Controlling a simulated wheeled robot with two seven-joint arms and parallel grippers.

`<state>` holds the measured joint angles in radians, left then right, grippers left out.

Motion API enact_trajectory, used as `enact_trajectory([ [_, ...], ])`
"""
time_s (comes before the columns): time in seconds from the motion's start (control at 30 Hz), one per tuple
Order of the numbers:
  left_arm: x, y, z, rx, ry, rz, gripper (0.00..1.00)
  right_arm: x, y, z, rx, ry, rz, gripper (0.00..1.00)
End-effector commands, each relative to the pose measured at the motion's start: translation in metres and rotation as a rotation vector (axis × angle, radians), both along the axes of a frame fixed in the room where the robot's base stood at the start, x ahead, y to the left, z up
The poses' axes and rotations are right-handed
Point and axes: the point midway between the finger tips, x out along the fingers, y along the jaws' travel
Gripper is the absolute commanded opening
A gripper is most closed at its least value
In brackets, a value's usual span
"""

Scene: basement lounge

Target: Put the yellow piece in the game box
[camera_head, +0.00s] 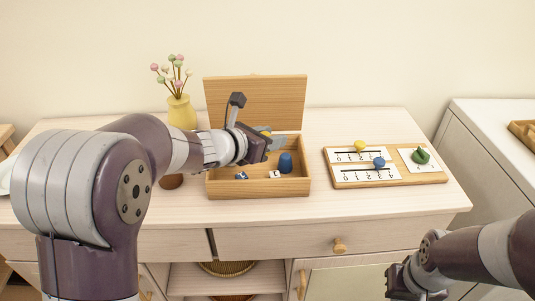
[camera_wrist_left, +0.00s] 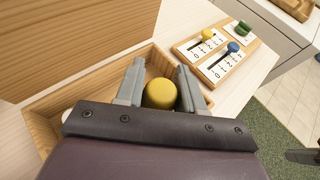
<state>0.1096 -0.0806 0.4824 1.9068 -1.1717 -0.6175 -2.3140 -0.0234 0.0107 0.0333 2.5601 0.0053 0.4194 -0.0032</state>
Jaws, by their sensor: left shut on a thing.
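The open wooden game box (camera_head: 258,188) sits on the sideboard with its lid standing up at the back. My left gripper (camera_head: 275,143) is over the box, shut on the yellow piece (camera_wrist_left: 160,93), which sits between the two fingers in the left wrist view. In the head view only a bit of the yellow piece (camera_head: 264,131) shows behind the gripper. A blue piece (camera_head: 285,162) stands inside the box, with small dice (camera_head: 274,174) near the front wall. My right gripper (camera_head: 408,281) is low at the right, in front of the sideboard; its jaws are unclear.
A wooden score board (camera_head: 386,179) with yellow, blue and green pegs lies right of the box. A yellow vase (camera_head: 181,113) with flowers stands behind left. The upright lid (camera_head: 262,100) bounds the box's rear. The sideboard top is bare around the score board.

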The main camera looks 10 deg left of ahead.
Motion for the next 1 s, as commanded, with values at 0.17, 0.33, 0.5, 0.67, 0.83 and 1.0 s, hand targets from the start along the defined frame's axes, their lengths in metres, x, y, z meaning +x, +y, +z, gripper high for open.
enact_trajectory([
  [0.17,0.029,0.024,-0.022,0.0,0.001,0.0,0.09,0.0,0.0,0.001,0.0,0.0,0.0,0.0],
  [0.33,0.035,0.028,-0.046,-0.001,0.003,-0.002,0.09,0.0,0.0,-0.006,0.0,0.0,0.0,0.0],
  [0.5,0.035,0.028,-0.067,0.0,0.0,-0.002,0.09,0.0,0.0,-0.009,0.0,0.0,0.0,0.0],
  [0.67,0.035,0.028,-0.066,0.001,-0.002,-0.002,0.09,0.0,0.0,-0.009,0.0,0.0,0.0,0.0],
  [0.83,0.035,0.028,-0.07,0.001,-0.002,-0.002,0.09,0.0,0.0,-0.013,0.0,0.0,0.0,0.0],
  [1.0,0.035,0.028,-0.073,0.001,-0.001,-0.002,0.09,0.0,0.0,-0.018,0.0,0.0,0.0,0.0],
])
